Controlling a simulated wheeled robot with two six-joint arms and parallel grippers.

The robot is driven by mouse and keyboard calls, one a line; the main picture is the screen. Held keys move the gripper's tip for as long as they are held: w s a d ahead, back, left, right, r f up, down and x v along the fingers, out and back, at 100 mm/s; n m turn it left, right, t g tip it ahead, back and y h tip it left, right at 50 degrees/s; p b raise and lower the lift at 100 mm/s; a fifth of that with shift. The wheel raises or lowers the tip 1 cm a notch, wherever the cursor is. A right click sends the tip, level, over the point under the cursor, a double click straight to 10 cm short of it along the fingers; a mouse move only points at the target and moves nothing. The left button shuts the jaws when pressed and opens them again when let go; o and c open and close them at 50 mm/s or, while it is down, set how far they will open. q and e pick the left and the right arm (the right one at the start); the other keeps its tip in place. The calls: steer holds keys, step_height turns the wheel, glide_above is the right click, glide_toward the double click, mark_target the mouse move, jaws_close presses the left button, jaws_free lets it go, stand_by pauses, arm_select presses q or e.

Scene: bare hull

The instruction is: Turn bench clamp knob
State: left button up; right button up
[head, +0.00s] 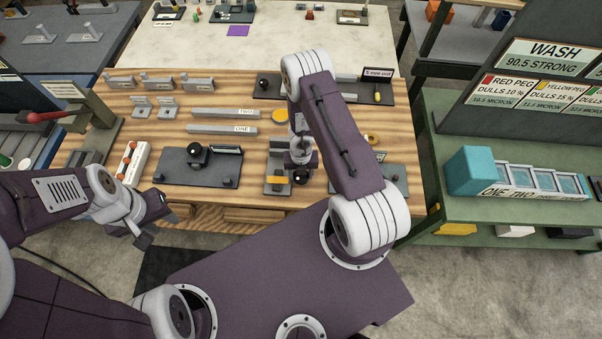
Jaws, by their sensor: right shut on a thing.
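The bench clamp (275,157) is a small grey fixture with a yellow part, near the front edge of the wooden bench. My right gripper (301,170) points down at its right side, shut on a dark knob (302,179). The gripper and wrist hide most of the knob, so its turn angle cannot be read. My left gripper (156,222) is open and empty, low in front of the bench's left front edge, away from the clamp.
A dark plate with a black knob (198,154) stands left of the clamp. Grey bars marked ONE (222,130) and TWO (225,113) lie behind. A white rack with orange pegs (133,163) is at left. A green shelf (485,215) stands at right.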

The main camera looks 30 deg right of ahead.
stand_by(0.6)
steer(key=o, duration=1.4)
steer(key=shift+r, duration=0.1)
step_height(320, 180, up, 9)
steer(key=p, duration=0.9)
